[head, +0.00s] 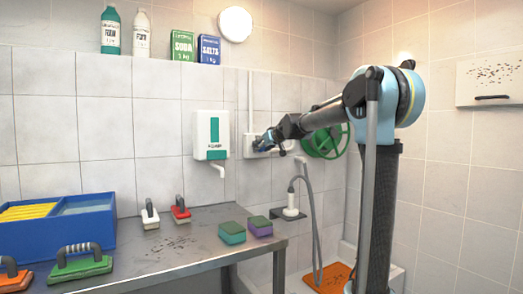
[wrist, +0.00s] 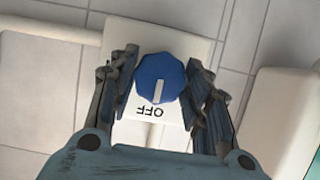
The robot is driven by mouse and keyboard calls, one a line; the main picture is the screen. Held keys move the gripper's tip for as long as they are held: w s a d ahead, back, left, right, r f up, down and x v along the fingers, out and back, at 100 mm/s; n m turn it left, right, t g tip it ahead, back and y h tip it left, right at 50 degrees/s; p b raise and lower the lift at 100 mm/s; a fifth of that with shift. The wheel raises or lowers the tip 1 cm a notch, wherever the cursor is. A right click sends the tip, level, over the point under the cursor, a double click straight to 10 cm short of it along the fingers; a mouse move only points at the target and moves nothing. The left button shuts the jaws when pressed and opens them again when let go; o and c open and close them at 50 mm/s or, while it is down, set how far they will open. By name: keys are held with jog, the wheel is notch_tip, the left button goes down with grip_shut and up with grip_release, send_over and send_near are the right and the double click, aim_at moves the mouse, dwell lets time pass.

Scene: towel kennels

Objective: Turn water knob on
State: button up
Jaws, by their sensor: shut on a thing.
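The water knob (wrist: 160,78) is a blue, many-sided dial with a white pointer line. It sits on a white plate (wrist: 152,131) marked OFF, and the pointer line is directed at the OFF label. My gripper (wrist: 160,84) has one finger on each side of the knob and is shut on it. In the head view my gripper (head: 265,142) reaches the white box (head: 251,148) on the tiled wall, and the knob is hard to make out there.
A soap dispenser (head: 211,135) hangs just left of the box. A green hose reel (head: 325,141) is to its right. A metal table (head: 190,255) below holds brushes, sponges (head: 232,233) and a blue bin (head: 100,232). A shower head (head: 291,205) hangs below.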

jog(key=m+y, duration=0.2)
jog(key=m, duration=0.1)
jog(key=m+g+y, duration=0.1)
jog(key=m+y, duration=0.1)
jog(key=m, duration=0.1)
jog(key=m+y, duration=0.2)
jog(key=m, duration=0.2)
jog(key=shift+w+d+f+g, duration=0.25)
jog(key=shift+d+g, duration=0.05)
jog(key=shift+d, duration=0.05)
jog(key=shift+s+f+m+y, duration=0.1)
jog(key=shift+m+y, duration=0.7)
jog(key=shift+m, duration=0.9)
jog(key=o, duration=1.1)
jog(key=shift+c, duration=0.2)
